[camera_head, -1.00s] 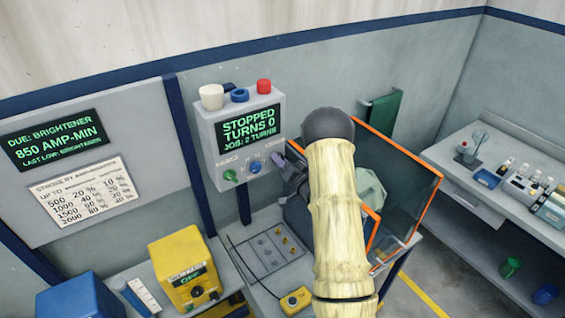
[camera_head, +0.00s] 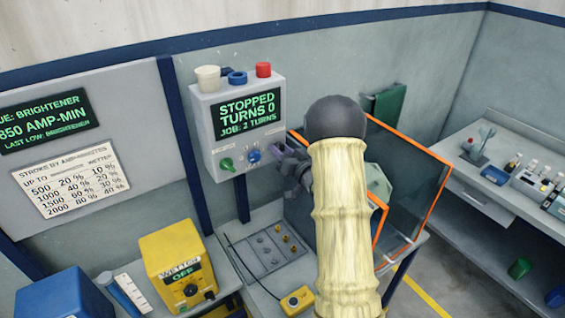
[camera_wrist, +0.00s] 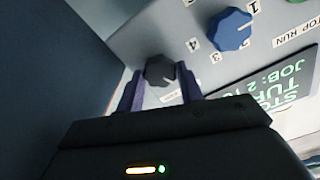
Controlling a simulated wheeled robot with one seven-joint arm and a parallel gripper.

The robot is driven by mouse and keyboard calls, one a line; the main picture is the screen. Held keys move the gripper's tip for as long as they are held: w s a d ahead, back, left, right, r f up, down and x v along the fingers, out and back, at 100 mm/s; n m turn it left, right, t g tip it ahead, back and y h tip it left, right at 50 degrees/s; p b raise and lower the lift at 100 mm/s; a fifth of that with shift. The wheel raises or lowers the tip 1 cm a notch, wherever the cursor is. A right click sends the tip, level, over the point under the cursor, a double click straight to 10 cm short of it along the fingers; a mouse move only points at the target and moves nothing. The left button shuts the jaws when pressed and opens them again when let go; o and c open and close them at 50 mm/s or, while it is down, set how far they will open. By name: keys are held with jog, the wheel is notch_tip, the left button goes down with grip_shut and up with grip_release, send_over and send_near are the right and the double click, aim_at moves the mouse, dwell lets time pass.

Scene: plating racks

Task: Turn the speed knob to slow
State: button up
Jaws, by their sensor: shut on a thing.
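The grey control box (camera_head: 202,120) hangs on the wall with a green knob (camera_head: 227,165), a blue knob (camera_head: 254,155) and a dark grey knob (camera_wrist: 160,68) in a row. The green screen (camera_head: 247,117) reads STOPPED, TURNS 0, JOB: 2 TURNS. My gripper (camera_wrist: 160,76) has its two purple fingers on either side of the dark grey knob and is shut on it. In the head view my gripper (camera_head: 285,152) is at the box's lower right and covers most of that knob. The dark knob's label and pointer cannot be read.
The blue knob (camera_wrist: 230,30) sits close beside my gripper in the wrist view, with numbers around it. An orange-edged clear guard (camera_head: 415,190) stands to the right of the box. A yellow wetter unit (camera_head: 178,262) and small yellow pendant (camera_head: 297,299) are below.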

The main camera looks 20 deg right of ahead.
jog(key=shift+f+n+b, duration=0.15)
jog(key=shift+n+b, duration=3.2)
jog(key=shift+b, duration=1.7)
jog(key=shift+f+n+b, duration=0.1)
jog(key=shift+n+b, duration=3.25)
jog(key=shift+b, duration=1.65)
jog(key=shift+r, duration=0.1)
jog(key=o, duration=1)
jog(key=shift+a+r, duration=0.1)
jog(key=shift+s, duration=0.1)
